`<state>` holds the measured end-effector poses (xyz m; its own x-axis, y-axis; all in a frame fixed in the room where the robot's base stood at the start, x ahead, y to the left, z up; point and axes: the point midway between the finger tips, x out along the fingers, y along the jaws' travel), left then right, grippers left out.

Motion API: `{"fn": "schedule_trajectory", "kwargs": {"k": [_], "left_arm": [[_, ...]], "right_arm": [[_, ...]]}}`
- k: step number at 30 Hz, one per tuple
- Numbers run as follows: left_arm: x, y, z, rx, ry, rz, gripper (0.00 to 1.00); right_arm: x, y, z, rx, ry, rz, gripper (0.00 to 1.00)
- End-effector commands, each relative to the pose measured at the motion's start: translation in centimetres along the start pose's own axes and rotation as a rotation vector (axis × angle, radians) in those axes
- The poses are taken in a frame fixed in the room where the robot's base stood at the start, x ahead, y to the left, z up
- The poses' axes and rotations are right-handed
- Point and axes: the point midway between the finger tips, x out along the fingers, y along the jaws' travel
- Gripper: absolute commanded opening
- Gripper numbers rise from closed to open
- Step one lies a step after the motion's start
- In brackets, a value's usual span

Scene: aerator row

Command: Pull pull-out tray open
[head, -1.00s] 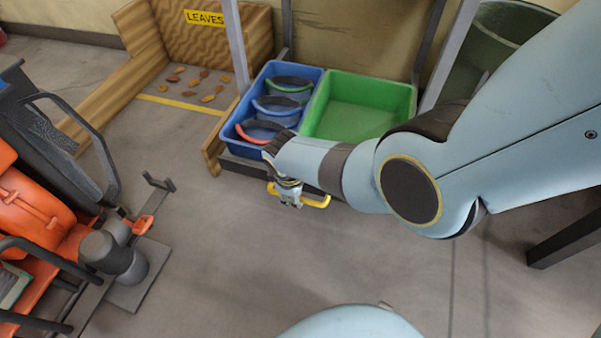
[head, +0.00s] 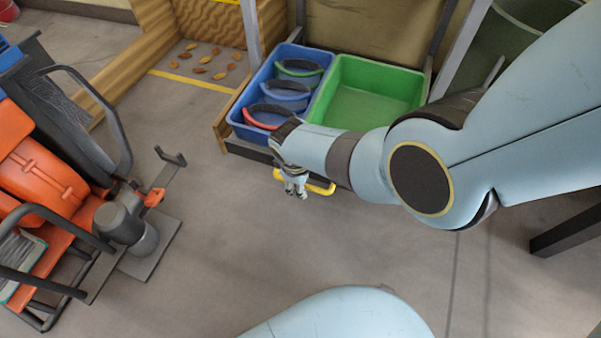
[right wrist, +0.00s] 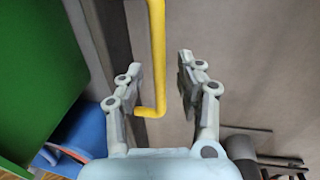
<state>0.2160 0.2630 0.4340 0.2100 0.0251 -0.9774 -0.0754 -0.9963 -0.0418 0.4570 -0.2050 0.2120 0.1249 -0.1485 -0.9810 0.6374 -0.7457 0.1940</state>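The pull-out tray (head: 245,148) is a low dark tray at the foot of a metal rack, carrying a blue bin and a green bin. Its yellow handle (head: 322,188) sticks out at the front, partly hidden by my right gripper (head: 297,188). In the right wrist view, the handle (right wrist: 156,60) runs between the two fingers of my right gripper (right wrist: 160,72). The fingers stand apart, with visible gaps to the bar; its bent end lies nearer the left finger. My left gripper is not in view.
The blue bin (head: 240,116) holds several curved handled pieces; the green bin (head: 425,92) looks empty. A cart with orange parts (head: 40,170) stands at left. A dark green barrel (head: 510,45) is at upper right. The floor before the tray is clear.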

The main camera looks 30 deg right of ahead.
Motion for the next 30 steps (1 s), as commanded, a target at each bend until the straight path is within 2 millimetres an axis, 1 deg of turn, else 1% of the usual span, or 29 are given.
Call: {"fn": "schedule_trajectory", "kwargs": {"k": [5, 10, 14, 21, 24, 30], "left_arm": [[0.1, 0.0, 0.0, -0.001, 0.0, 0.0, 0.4], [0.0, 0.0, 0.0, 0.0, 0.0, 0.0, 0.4], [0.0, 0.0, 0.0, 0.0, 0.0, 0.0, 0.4], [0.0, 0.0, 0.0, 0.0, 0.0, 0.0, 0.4], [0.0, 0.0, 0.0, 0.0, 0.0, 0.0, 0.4], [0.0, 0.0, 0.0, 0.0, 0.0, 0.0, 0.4]], "right_arm": [[-0.1, 0.1, 0.0, 0.0, 0.001, 0.001, 0.36], [-0.9, 0.0, -0.1, 0.001, 0.002, 0.002, 0.36], [-2.3, 0.0, 0.0, 0.002, 0.002, 0.002, 0.36], [-5.5, 0.0, -0.1, 0.001, 0.003, 0.001, 0.36], [-6.5, 0.0, 0.0, 0.001, 0.002, 0.001, 0.36], [-7.5, 0.0, 0.0, 0.0, 0.0, 0.0, 0.36]]}}
